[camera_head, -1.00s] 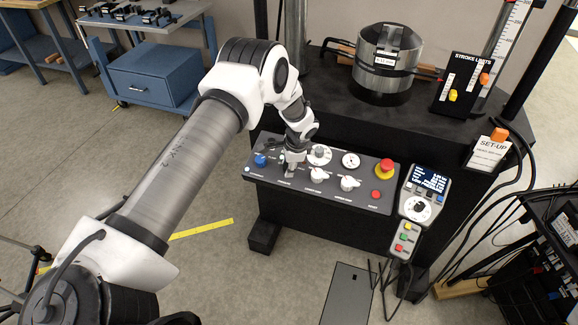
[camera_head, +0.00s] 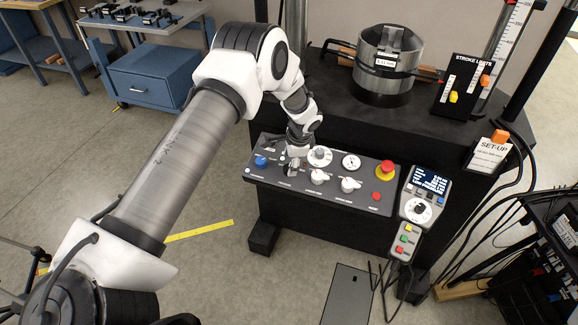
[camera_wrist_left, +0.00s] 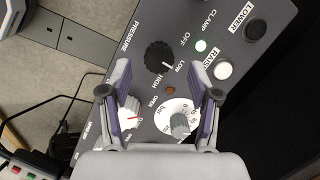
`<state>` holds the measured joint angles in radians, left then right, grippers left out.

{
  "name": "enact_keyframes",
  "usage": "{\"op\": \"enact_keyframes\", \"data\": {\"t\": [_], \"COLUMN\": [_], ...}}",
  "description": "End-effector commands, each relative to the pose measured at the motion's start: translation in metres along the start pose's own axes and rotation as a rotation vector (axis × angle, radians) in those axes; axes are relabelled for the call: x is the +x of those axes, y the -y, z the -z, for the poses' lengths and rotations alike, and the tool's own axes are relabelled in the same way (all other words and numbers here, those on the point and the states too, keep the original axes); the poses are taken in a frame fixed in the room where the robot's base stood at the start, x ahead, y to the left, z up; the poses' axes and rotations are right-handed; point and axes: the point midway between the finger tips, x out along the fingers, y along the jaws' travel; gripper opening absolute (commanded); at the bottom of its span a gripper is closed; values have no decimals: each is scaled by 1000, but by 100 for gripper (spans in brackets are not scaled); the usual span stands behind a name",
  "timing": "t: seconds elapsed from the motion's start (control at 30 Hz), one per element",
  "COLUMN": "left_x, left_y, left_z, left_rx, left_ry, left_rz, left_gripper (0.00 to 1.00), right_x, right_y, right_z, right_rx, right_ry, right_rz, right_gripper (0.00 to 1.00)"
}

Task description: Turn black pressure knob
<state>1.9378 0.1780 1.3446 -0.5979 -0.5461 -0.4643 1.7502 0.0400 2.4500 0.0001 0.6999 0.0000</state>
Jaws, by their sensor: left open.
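The black pressure knob (camera_wrist_left: 159,56) is round and ridged, with a white pointer mark. In the left wrist view it sits on the dark control panel (camera_wrist_left: 110,105) beside the words PRESSURE, LOW and HIGH. My left gripper (camera_wrist_left: 160,72) is open, its two fingers on either side below the knob in that picture; the knob appears just beyond the gap between the fingertips. I see no contact. In the head view my left gripper (camera_head: 294,164) hangs over the panel's left half, and the knob is mostly hidden there. My right gripper is not in view.
A white knob (camera_wrist_left: 130,112) and a grey knob on a white dial (camera_wrist_left: 180,122) lie between the fingers in the wrist view. Lower and raise buttons are nearby. The head view shows a red emergency stop (camera_head: 386,167) and a pendant (camera_head: 417,207) at the right.

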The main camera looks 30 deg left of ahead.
Motion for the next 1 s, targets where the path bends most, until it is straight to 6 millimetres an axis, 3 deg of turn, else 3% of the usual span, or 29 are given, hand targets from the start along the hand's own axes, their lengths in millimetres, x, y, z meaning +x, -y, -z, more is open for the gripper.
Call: {"op": "enact_keyframes", "data": {"t": [0.2,0.33,1.0], "left_x": [-58,-79,-86], "left_y": [1,1,0], "left_z": [0,0,-1], "left_rx": [-1,1,0], "left_ry": [-3,-2,0], "left_rz": [2,2,0], "left_gripper": [62,62,62], "right_x": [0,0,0], "right_y": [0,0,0], "right_z": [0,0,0], "right_rx": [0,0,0], "right_ry": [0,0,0], "right_rz": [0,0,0], "right_gripper": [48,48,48]}}
